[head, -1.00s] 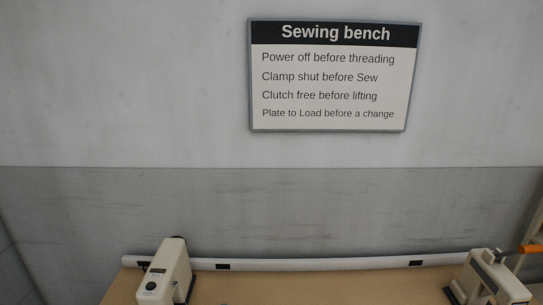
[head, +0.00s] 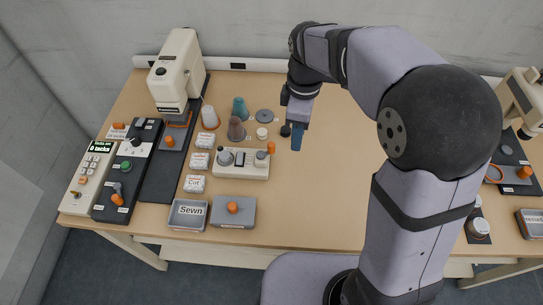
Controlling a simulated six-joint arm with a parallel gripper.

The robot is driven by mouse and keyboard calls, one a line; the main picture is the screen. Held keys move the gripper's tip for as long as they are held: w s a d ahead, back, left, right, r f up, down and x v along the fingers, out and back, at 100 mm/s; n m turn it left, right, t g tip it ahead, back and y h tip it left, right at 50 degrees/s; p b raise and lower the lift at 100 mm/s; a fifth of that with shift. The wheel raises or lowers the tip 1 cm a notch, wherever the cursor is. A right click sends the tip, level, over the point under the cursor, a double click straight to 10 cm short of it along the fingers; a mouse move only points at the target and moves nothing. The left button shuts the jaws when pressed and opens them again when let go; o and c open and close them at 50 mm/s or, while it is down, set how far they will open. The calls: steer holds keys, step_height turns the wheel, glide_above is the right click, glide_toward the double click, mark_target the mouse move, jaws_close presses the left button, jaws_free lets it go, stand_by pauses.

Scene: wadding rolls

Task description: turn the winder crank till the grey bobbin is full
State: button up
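The winder (head: 240,173) is a cream base near the middle of the bench. A grey round part (head: 225,158) stands at its left end and may be the grey bobbin; how full it is, is too small to tell. An orange knob (head: 271,147) shows at the winder's right end, seemingly the crank handle. My gripper (head: 297,138) points down over the bench, to the right of the winder and apart from it. Its blue fingers overlap in this view, so I cannot tell whether they are open or shut.
Thread cones (head: 236,129) and a grey disc (head: 264,115) stand behind the winder. A sewing machine (head: 176,70) and control panels (head: 126,170) are at left. A "Sewn" tray (head: 187,215) and a grey box (head: 234,212) sit in front. The bench right of my gripper is largely clear.

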mark_target(272, 144)
steer(key=w+a+f+n+b, duration=0.1)
steer(key=a, duration=0.1)
steer(key=w+a+f+n+b, duration=0.1)
steer(key=a+n, duration=0.1)
steer(key=a+n+b, duration=0.1)
steer(key=n, duration=0.1)
steer(key=shift+w+a+f, duration=0.4)
steer(key=shift+w+a+r+n, duration=0.1)
steer(key=shift+w+a+n, duration=0.05)
steer(key=shift+a+n, duration=0.45)
steer(key=shift+d+f, duration=0.15)
steer(key=shift+f, duration=3.5)
jaws_close()
